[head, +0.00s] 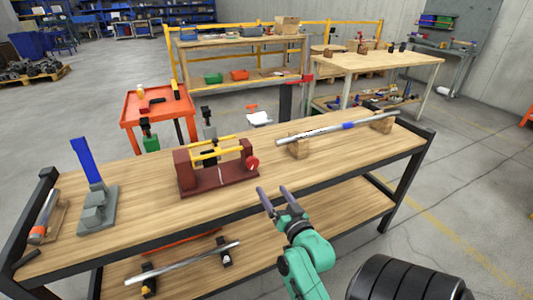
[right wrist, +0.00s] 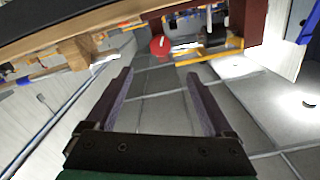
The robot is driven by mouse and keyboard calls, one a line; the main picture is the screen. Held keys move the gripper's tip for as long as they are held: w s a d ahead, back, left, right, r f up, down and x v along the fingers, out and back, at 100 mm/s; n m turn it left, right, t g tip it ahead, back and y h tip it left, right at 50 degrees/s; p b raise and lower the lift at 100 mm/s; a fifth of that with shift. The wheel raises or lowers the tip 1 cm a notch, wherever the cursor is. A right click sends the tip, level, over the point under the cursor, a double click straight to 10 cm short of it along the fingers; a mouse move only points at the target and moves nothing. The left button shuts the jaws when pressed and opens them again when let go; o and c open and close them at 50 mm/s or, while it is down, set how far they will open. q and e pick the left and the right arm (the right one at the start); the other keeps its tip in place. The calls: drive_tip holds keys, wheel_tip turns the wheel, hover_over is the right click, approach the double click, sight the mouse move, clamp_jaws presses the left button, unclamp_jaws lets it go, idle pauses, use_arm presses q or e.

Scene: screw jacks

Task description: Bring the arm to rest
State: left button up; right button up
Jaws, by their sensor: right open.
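My right gripper (head: 273,191) is open and empty, in front of the workbench's near edge. In the right wrist view its two fingers (right wrist: 160,76) stand wide apart with nothing between them. The dark red screw-jack fixture (head: 219,188) stands on the bench, left of and beyond the gripper, apart from it. It has yellow bars (head: 217,151) and a red handwheel (head: 252,164) on its right side. In the tilted right wrist view the red handwheel (right wrist: 160,45) shows beyond the fingertips. My left gripper is not in view.
The wooden workbench (head: 150,240) has a lower shelf (head: 330,222) carrying a metal rod (head: 185,262). On top are a grey stand with a blue lever (head: 86,160) and a long bar (head: 335,128) on wooden blocks. A red cart (head: 175,107) stands behind.

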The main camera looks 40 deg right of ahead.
drive_tip(key=shift+f, duration=0.1)
drive_tip(key=s+a+f+n+g+y+p, duration=0.25)
drive_tip(key=a+f, duration=0.25)
drive_tip(key=f, duration=0.5)
drive_tip(key=s+a+f+n+g+y+p, duration=0.1)
drive_tip(key=s+a+f+g+y, duration=0.2)
drive_tip(key=f, duration=0.8)
drive_tip(key=s+a+f+n+g+y+p, duration=0.1)
drive_tip(key=s+a+f+n+g, duration=0.15)
drive_tip(key=a+f, duration=0.55)
drive_tip(key=s+d+f+n+g+p, duration=0.1)
drive_tip(key=s+f+g, duration=0.1)
drive_tip(key=s+f, duration=0.2)
drive_tip(key=s+d+f+n+g, duration=0.1)
drive_tip(key=s+f+g, duration=0.2)
drive_tip(key=s, duration=0.8)
drive_tip(key=s+d+f+n+g+p, duration=0.1)
drive_tip(key=s+f+n+g, duration=0.1)
drive_tip(key=s+f, duration=0.4)
drive_tip(key=shift+s+d+f+g+h+p, duration=0.2)
drive_tip(key=shift+s+f+g+h+p, duration=0.25)
drive_tip(key=shift+s, duration=0.4)
drive_tip(key=shift+r, duration=0.1)
